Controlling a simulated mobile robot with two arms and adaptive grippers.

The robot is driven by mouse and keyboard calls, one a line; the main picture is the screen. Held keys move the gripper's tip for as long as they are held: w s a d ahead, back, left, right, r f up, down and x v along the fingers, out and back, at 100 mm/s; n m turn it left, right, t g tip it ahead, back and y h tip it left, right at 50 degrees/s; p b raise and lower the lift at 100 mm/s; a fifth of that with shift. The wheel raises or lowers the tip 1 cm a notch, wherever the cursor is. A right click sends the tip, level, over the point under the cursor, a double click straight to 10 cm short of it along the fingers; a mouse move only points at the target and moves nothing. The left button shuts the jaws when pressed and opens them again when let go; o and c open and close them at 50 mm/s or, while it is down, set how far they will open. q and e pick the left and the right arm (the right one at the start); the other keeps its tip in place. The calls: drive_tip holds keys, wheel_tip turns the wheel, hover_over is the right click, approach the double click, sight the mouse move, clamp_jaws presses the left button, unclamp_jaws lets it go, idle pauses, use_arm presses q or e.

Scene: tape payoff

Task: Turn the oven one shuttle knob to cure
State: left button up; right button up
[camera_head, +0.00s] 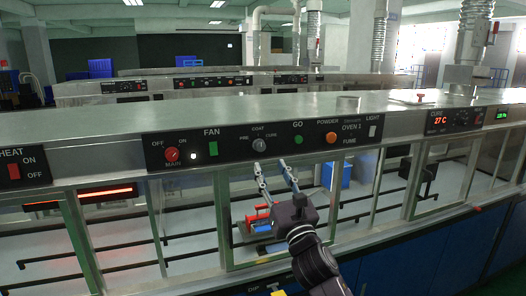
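The shuttle knob (259,145) is a small grey round knob on the black oven 1 panel (356,146). The labels PRE, COAT and CURE stand to its left, above it and to its right. Its pointer is too small for me to tell which label it faces. My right gripper (270,165) reaches up from below with its two fingers spread and nothing between them. In the picture its fingertips are just below the knob, apart from it. My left gripper is not in view.
Glass windows (190,220) in metal frames lie below. A flat metal top (240,110) extends behind.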

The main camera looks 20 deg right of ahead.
sight(261, 149)
drive_tip(key=p+x, duration=0.2)
drive_tip(key=x, duration=0.5)
drive_tip(key=shift+w+p, duration=0.3)
drive_tip(key=shift+w, duration=0.05)
clamp_jaws()
